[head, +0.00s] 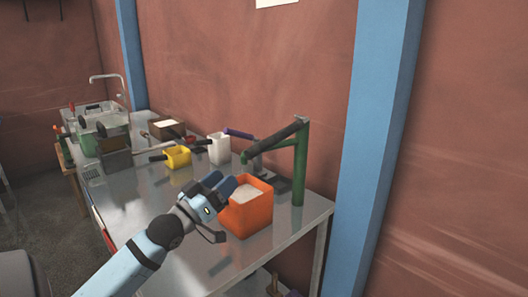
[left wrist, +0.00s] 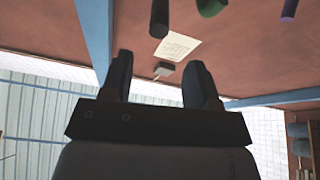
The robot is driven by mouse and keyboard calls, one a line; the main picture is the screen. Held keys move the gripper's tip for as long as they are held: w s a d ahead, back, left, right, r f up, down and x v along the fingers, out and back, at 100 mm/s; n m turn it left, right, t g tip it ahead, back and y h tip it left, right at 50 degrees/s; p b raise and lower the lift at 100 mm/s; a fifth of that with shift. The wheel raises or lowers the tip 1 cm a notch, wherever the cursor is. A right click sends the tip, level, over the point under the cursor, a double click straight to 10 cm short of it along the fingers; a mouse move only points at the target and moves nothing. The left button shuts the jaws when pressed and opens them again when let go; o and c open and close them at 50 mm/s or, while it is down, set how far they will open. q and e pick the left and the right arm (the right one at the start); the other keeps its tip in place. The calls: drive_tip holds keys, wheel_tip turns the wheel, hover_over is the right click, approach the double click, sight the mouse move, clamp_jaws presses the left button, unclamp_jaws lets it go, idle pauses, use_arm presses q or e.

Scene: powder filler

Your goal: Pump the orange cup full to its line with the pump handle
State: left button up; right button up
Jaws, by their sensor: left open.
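The orange cup (head: 247,218) stands upright near the right end of the metal table, with white powder showing inside it. Its line cannot be made out. Behind it stands a green pump post (head: 300,170) with a dark pump handle (head: 277,138) sloping down to the left. My left gripper (head: 222,184) is open and empty, at the cup's upper left side and below the handle; I cannot tell whether it touches the cup. In the left wrist view the open fingers (left wrist: 160,78) have nothing between them. My right gripper is not in view.
A yellow cup (head: 178,159), a white container (head: 219,149) and a brown box (head: 167,129) stand farther back on the table (head: 128,193). A purple handle (head: 239,133) is left of the pump. A blue pillar (head: 375,140) rises at the table's right end.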

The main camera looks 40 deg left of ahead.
sight(257, 149)
use_arm(q)
drive_tip(key=p+x, duration=0.1)
drive_tip(key=x, duration=1.1)
drive_tip(key=shift+w, duration=0.25)
clamp_jaws()
drive_tip(key=shift+r, duration=0.1)
